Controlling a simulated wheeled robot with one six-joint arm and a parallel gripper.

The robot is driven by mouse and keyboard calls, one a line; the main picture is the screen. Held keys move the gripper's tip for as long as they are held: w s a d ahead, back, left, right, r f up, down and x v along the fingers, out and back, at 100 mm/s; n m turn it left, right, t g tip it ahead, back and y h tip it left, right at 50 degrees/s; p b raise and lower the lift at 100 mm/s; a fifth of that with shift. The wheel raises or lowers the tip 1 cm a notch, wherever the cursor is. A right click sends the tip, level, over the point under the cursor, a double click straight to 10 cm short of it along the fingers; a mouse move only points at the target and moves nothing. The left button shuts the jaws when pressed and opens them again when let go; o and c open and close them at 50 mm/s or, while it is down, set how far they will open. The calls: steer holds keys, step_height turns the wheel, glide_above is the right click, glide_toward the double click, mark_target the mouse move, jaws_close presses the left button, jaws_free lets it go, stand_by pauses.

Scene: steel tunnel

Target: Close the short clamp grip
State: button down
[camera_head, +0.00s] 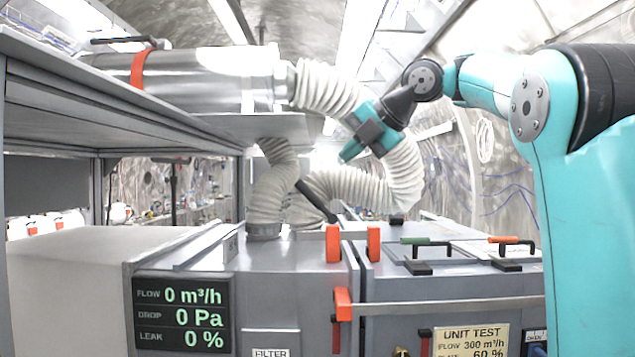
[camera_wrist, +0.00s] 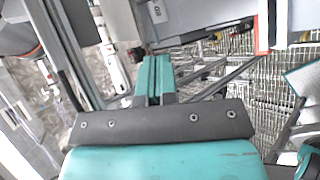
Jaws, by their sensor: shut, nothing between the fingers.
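My gripper (camera_head: 350,152) is shut and empty, raised in front of the white ribbed hose, above the grey filter unit. In the wrist view its teal fingers (camera_wrist: 153,75) lie together. On the unit's lid are a clamp with a green grip (camera_head: 425,240) and a clamp with an orange grip (camera_head: 511,239), both lying about level. A black bar (camera_head: 316,201) stands tilted near the hose. Red-orange blocks (camera_head: 333,243) sit at the unit's top edge. I cannot tell which of these is the short clamp grip. My gripper touches none of the lid grips.
The white ribbed hose (camera_head: 405,172) loops above the unit. A steel cylinder (camera_head: 200,80) lies on a grey shelf (camera_head: 90,95) at the left. A dark display (camera_head: 181,315) reads zero flow. The space above the lid at right is free.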

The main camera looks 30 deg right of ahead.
mark_target(311, 191)
steer(key=shift+s+d+r+n+h, duration=0.15)
steer(key=shift+d+r+n, duration=0.2)
steer(key=shift+d, duration=0.2)
steer(key=shift+s+d+r+n+h, duration=0.15)
steer(key=shift+d+r+n, duration=0.15)
steer(key=shift+d, duration=0.2)
steer(key=shift+w, duration=0.1)
steer(key=p+x, duration=0.1)
steer(key=x, duration=1.1)
steer(key=shift+w+a, duration=0.15)
steer(key=shift+w, duration=0.2)
steer(key=shift+w+a+f, duration=0.1)
steer(key=shift+w+f, duration=0.3)
steer(key=shift+w, duration=0.1)
steer(key=shift+f, duration=0.1)
